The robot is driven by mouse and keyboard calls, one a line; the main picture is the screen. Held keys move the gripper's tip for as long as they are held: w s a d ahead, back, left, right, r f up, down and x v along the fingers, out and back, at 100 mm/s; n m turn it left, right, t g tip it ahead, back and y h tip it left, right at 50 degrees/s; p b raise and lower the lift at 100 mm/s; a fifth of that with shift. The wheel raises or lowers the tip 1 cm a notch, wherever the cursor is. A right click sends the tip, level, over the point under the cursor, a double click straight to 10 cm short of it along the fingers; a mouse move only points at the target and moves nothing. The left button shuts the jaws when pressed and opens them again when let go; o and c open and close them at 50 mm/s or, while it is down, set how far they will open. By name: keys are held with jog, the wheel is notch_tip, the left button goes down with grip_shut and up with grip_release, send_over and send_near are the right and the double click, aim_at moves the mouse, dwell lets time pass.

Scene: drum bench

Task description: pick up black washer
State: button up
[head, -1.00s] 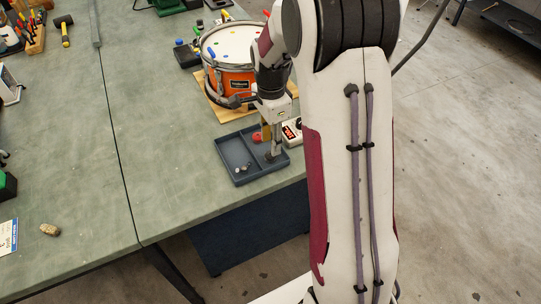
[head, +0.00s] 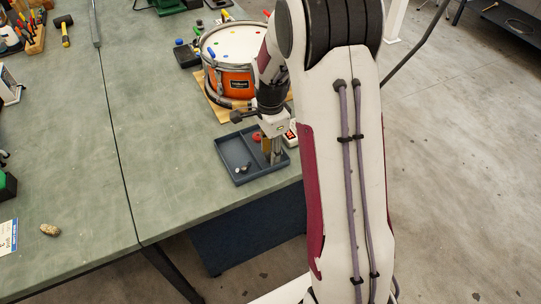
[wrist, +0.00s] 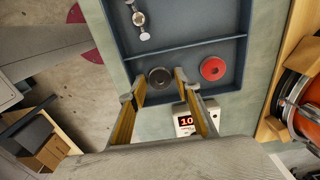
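The black washer (wrist: 160,77) lies in the smaller compartment of the dark blue tray (wrist: 185,43), as seen in the wrist view. My gripper (wrist: 159,80) is open, with its two fingers apart and the washer showing between their tips. I cannot tell how far the tips are above the tray floor. In the head view my gripper (head: 271,160) points down over the right part of the tray (head: 232,160), and the washer is not clearly visible there.
A red washer (wrist: 213,68) lies right of the black one in the same compartment. Small metal parts (wrist: 138,20) lie across the divider. A white device with a red display (wrist: 188,122) stands beside the tray. An orange drum (head: 231,78) stands behind it.

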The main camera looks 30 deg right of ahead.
jog(key=shift+c, duration=1.4)
jog(key=shift+r, duration=0.1)
notch_tip(320, 180, up, 10)
